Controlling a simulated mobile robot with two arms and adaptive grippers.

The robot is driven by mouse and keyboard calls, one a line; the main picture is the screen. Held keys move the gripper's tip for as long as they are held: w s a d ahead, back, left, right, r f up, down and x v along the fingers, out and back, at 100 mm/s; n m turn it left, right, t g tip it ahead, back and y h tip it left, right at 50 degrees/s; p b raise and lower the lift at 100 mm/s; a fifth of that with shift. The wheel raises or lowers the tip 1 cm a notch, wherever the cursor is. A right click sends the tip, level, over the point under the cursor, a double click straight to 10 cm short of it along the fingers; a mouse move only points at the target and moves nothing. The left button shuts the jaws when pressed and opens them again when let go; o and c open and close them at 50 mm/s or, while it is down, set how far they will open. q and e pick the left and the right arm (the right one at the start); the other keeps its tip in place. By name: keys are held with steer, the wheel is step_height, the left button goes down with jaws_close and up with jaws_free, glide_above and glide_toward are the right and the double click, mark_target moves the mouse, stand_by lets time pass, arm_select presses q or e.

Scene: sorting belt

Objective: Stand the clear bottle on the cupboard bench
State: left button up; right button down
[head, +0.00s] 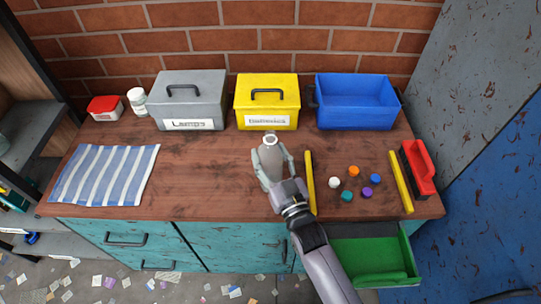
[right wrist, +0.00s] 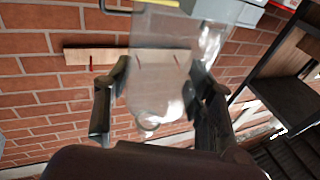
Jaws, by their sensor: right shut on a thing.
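My right gripper (head: 272,170) reaches in over the wooden bench top (head: 215,180) from the front. It is shut on the clear bottle (head: 269,141), whose pale neck shows just above the fingers, in front of the yellow box. In the right wrist view the see-through bottle (right wrist: 160,85) sits between the two fingers of the gripper (right wrist: 160,95). I cannot tell whether its base touches the bench. My left gripper is not in view.
Grey (head: 190,90), yellow (head: 266,90) and blue (head: 357,100) boxes stand along the back. A striped cloth (head: 105,175) lies left. Yellow bars (head: 310,183), several coloured caps (head: 354,171) and a red-handled tool (head: 418,166) lie right. A green drawer (head: 370,255) is open below. The middle left is bare.

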steer(key=c, duration=1.2)
jaws_free()
steer(key=shift+f, duration=0.1)
steer(key=o, duration=0.5)
steer(key=shift+s, duration=0.1)
steer(key=b+v, duration=0.1)
steer(key=v, duration=1)
steer(key=shift+s+d+b, duration=0.2)
steer(key=shift+s+b, duration=0.15)
steer(key=shift+b, duration=0.05)
